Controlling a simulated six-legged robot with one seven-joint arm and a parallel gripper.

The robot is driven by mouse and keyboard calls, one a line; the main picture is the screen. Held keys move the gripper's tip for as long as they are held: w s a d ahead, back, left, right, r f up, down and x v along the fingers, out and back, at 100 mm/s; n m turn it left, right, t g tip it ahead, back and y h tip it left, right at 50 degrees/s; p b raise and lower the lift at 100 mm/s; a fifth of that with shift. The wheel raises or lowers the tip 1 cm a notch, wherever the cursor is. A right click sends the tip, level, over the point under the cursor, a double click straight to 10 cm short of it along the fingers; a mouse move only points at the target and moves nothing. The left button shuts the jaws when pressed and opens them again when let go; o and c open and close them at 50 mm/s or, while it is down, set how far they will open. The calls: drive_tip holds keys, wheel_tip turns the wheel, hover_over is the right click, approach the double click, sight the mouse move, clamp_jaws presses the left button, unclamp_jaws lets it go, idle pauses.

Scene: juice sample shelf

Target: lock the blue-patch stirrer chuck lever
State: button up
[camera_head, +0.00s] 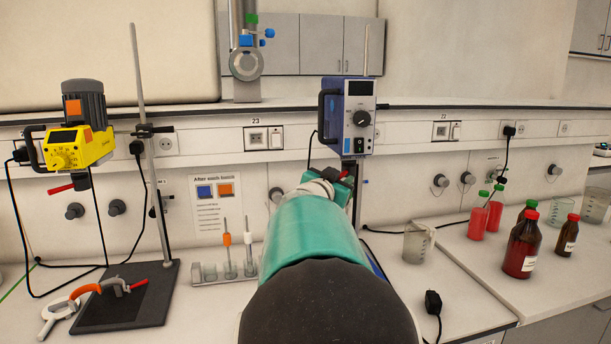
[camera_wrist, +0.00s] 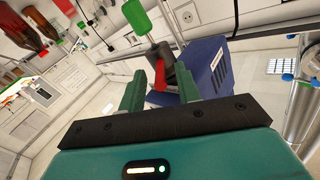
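My gripper (camera_wrist: 158,88) is open, with one green finger on each side of the lever and gaps visible on both sides. Whether the lever lies fully between the fingertips in depth is unclear. In the head view my arm hides most of the gripper.
A yellow stirrer (camera_head: 80,145) with an orange patch and its own red lever stands left. A rack (camera_head: 208,274) with upright stirring rods is left of my arm. A beaker (camera_head: 417,243) and brown bottles (camera_head: 523,245) stand right. A black plug (camera_head: 433,302) lies in front.

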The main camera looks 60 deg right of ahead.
sight(345, 170)
drive_tip(key=shift+w+d, duration=0.15)
drive_tip(key=shift+d, duration=1.15)
clamp_jaws()
